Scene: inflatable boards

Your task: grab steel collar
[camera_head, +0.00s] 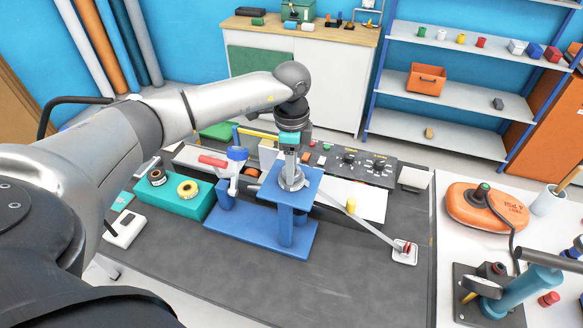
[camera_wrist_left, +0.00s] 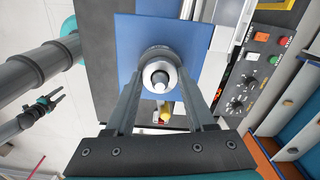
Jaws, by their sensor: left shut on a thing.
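The steel collar (camera_head: 292,182) is a shiny round ring with a dark bore, on the square blue top of a blue stand (camera_head: 286,225). In the left wrist view the collar (camera_wrist_left: 158,74) sits between my two fingertips. My left gripper (camera_head: 290,168) points down over the stand and is shut on the collar. It fills the lower part of the left wrist view (camera_wrist_left: 160,84). The collar still appears to be at the stand's top; any gap below it is hidden. My right gripper (camera_wrist_left: 52,100) shows small at the left of the wrist view, and its jaw state is unclear.
A teal block with rings (camera_head: 174,194) and a red-handled clamp (camera_head: 227,165) stand left of the blue stand. A control panel (camera_head: 350,160) lies behind it. A slanted grey bar reaches a white pad (camera_head: 404,252) at right. The front of the dark bench is clear.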

